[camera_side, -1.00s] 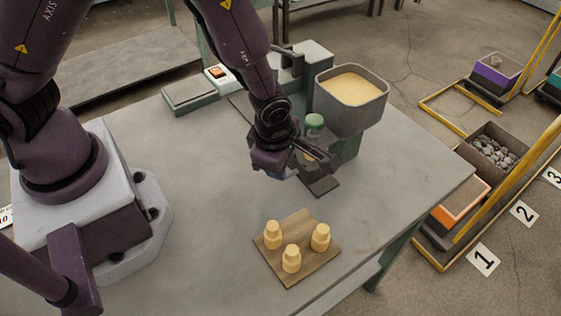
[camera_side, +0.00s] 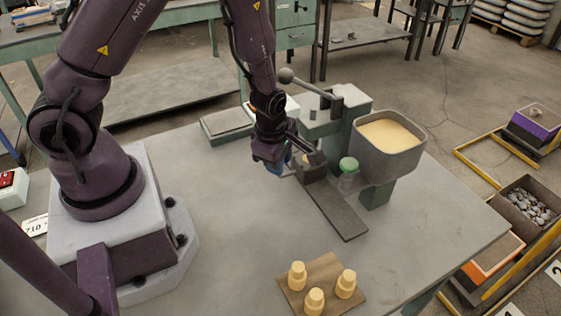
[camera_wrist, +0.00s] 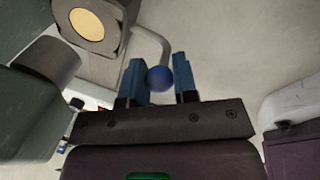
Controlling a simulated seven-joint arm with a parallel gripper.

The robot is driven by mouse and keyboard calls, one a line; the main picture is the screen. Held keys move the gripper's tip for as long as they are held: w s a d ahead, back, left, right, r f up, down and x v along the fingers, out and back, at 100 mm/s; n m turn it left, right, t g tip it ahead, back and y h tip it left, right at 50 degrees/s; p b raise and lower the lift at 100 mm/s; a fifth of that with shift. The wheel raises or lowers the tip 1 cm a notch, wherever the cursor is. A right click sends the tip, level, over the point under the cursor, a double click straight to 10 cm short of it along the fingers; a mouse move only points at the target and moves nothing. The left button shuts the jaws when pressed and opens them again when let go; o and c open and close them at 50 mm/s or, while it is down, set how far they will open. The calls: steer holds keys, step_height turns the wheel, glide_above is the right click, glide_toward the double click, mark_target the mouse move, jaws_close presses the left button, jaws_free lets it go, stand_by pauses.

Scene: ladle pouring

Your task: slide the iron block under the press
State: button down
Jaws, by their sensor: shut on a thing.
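The iron block (camera_side: 314,166) is a dark grey block on a flat dark rail (camera_side: 340,214) in the side view, close in front of the green press (camera_side: 326,118). In the wrist view the block (camera_wrist: 118,14) shows a round pale-yellow filled hole (camera_wrist: 88,24) and a bent rod ending in a blue ball knob (camera_wrist: 160,79). My gripper (camera_side: 280,165) is at the left of the block. In the wrist view my gripper's blue fingers (camera_wrist: 159,72) are shut around the knob. The side view does not clearly show whether the block is fully under the press.
A grey hopper of pale-yellow material (camera_side: 388,136) stands right of the press. The press lever's ball (camera_side: 286,75) is beside my arm. A wooden board (camera_side: 322,275) holds three yellow pieces. The table's left middle is clear.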

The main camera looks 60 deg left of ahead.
steer(key=c, duration=0.9)
jaws_free()
step_height(320, 180, up, 7)
steer(key=s, duration=0.1)
steer(key=shift+s+d+r, duration=0.15)
steer(key=shift+d+r, duration=0.05)
steer(key=shift+d, duration=0.2)
steer(key=s+r+m+t, duration=0.1)
steer(key=s+r+m, duration=0.2)
steer(key=r+m, duration=0.4)
steer(key=s+d+r+m+t, duration=0.1)
steer(key=s+r+m, duration=0.3)
steer(key=r+m, duration=0.3)
steer(key=s+r+m+t+h, duration=0.1)
steer(key=s+r+m, duration=0.3)
steer(key=r+m, duration=0.3)
steer(key=m, duration=0.3)
steer(key=shift+s+d+r+m+t, duration=0.15)
steer(key=shift+d+r+m+t, duration=0.2)
steer(key=shift+r+m+t, duration=0.05)
